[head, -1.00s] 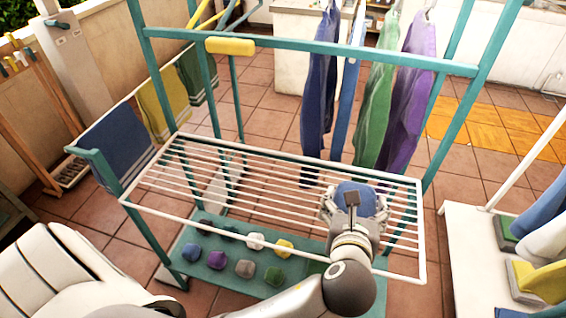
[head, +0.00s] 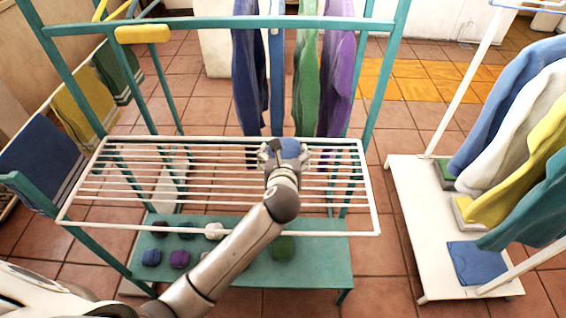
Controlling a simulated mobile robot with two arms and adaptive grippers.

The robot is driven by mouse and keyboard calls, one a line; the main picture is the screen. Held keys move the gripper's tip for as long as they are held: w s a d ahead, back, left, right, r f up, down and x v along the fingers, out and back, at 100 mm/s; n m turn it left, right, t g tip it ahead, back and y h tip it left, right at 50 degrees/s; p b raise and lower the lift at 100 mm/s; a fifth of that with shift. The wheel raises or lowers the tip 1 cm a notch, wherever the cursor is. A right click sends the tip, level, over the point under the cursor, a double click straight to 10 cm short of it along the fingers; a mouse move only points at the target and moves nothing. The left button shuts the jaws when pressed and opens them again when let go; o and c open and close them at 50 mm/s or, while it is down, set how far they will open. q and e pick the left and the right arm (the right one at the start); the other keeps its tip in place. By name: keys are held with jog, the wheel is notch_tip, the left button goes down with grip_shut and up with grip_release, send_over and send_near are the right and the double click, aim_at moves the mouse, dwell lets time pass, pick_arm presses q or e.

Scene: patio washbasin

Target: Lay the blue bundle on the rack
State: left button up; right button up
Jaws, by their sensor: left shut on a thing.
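The blue bundle (head: 291,149) is a small, rounded blue cloth roll, partly covered by my left gripper (head: 286,154). My left gripper is shut on it, with fingers at either side. The rack (head: 95,226) is a white wire shelf with long parallel bars inside a teal frame. In the head view the bundle overlaps the rack's back part, right of its middle. I cannot tell whether it touches the bars. My right gripper is not in view.
Below the rack, a teal shelf (head: 325,262) holds several small bundles, such as a purple one (head: 179,259). Garments hang behind, including a purple one (head: 336,80). A teal rail (head: 200,21) crosses above. At the right stands a white stand (head: 440,278) with hanging cloths. The rack's left half is bare.

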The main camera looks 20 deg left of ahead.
pick_arm(q)
jog(key=shift+w+a+f, duration=0.1)
jog(key=shift+f, duration=0.8)
jog(key=shift+w+a+f, duration=0.1)
jog(key=shift+f, duration=0.8)
jog(key=o, duration=1)
jog(key=shift+f, duration=0.15)
jog(key=v, duration=1.2)
